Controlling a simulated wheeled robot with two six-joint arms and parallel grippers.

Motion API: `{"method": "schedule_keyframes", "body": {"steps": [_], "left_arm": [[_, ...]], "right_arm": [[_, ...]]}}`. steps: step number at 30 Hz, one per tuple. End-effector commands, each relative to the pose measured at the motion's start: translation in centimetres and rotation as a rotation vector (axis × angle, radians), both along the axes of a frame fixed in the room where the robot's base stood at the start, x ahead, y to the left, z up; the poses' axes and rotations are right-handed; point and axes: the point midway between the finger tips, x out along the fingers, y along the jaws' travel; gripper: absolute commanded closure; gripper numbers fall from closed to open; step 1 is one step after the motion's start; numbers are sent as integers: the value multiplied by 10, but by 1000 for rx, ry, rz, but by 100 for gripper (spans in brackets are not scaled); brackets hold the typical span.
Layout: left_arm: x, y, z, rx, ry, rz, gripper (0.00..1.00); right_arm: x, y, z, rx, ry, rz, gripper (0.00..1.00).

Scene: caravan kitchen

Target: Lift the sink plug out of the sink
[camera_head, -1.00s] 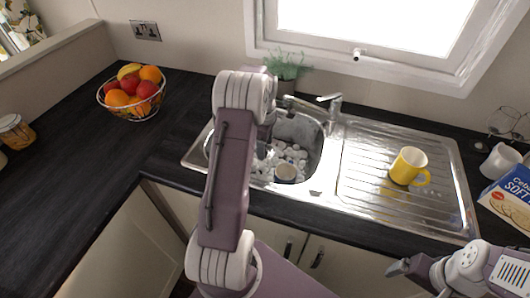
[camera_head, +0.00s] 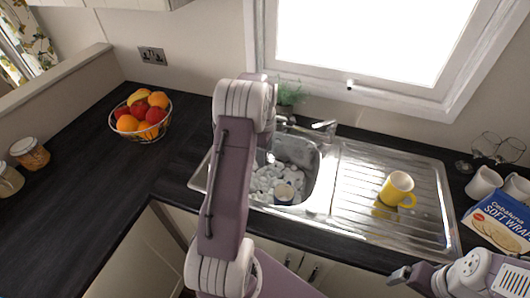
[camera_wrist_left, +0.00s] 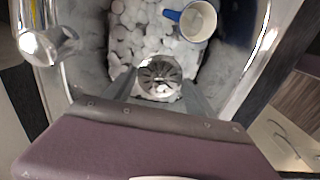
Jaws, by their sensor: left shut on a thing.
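The sink plug (camera_wrist_left: 160,72), a round metal piece with slots, shows in the left wrist view between the fingertips of my left gripper (camera_wrist_left: 160,92), which is shut on it. Around and beyond it in the sink (camera_head: 323,180) lie many white lumps (camera_wrist_left: 135,35). In the head view my left arm covers the left side of the sink and hides the plug and the fingers. My right gripper (camera_head: 400,274) is at the lower right, in front of the counter, apart from the sink; its jaw state is unclear.
A cup with a blue handle (camera_wrist_left: 197,20) stands in the sink. The tap (camera_head: 322,127) is behind the basin. A yellow mug (camera_head: 396,188) stands on the drainer (camera_head: 350,215). A fruit bowl (camera_head: 143,122) is left; a wrap box (camera_head: 495,220) is right.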

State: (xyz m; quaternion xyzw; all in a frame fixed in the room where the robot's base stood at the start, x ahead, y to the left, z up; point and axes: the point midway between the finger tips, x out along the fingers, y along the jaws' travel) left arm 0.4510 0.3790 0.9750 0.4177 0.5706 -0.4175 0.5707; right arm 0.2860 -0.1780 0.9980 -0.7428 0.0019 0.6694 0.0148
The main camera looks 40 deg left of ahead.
Motion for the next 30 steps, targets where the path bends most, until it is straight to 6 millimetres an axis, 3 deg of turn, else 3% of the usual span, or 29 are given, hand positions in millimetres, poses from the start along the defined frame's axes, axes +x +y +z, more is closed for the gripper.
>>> {"method": "schedule_keyframes", "body": {"steps": [8,18,30], "left_arm": [[-2,-1,1,0,0,0,76],[-28,-9,20,0,-1,0,76],[-29,-9,19,0,0,0,76]], "right_arm": [[0,0,0,0,0,0,8],[0,0,9,0,0,0,8],[0,0,8,0,0,0,8]]}}
